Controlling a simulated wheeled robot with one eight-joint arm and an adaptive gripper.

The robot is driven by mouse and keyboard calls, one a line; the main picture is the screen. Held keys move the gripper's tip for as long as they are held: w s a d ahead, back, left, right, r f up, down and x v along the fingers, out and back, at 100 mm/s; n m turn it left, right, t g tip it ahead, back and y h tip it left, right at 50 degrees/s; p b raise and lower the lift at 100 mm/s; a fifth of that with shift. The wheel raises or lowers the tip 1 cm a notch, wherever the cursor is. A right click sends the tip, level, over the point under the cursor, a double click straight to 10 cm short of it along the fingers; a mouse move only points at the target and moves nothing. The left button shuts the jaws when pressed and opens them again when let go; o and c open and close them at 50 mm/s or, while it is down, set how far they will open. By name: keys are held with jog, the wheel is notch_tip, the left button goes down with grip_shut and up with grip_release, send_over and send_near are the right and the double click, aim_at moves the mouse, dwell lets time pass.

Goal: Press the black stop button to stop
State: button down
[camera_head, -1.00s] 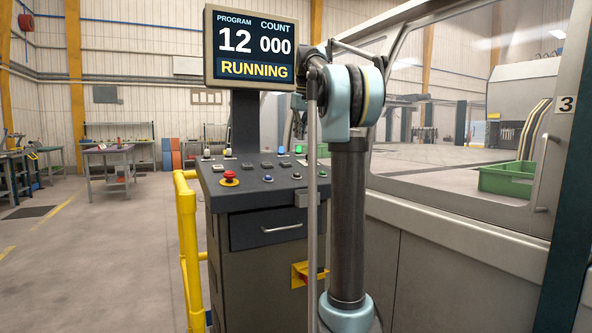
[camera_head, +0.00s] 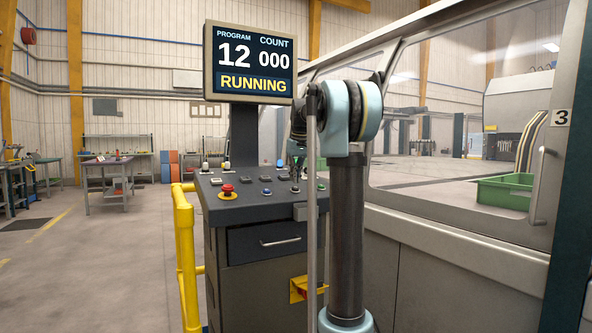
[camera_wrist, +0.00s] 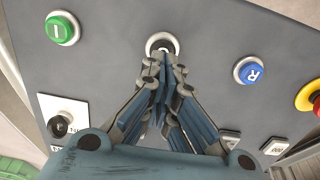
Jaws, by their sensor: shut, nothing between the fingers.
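In the wrist view, a round button with a pale ring (camera_wrist: 161,40) sits at the top middle of the dark panel, between the green I button (camera_wrist: 62,29) and the blue R button (camera_wrist: 250,71). My fingertips cover part of it, so its cap colour is hard to tell; its place suggests the black stop button. My gripper (camera_wrist: 163,60) is shut and empty, its tips at the lower edge of this button. I cannot tell whether they touch it. In the head view, my gripper (camera_head: 297,168) is low over the panel's right side.
The red emergency stop (camera_head: 227,190) stands at the panel's left, and shows at the wrist view's right edge. A black selector switch (camera_wrist: 60,122) is at lower left in the wrist view. A yellow rail (camera_head: 184,250) flanks the console; the machine's window is at right.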

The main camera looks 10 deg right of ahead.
aim_at(294, 187)
jog(key=shift+x, duration=0.85)
jog(key=shift+w+f, duration=0.1)
jog(key=shift+f, duration=0.7)
jog(key=shift+r, duration=0.7)
jog(key=a+v, duration=0.1)
jog(key=v, duration=1.1)
jog(key=shift+s+d+r, duration=0.35)
jog(key=shift+d, duration=0.2)
jog(key=shift+s+f, duration=0.1)
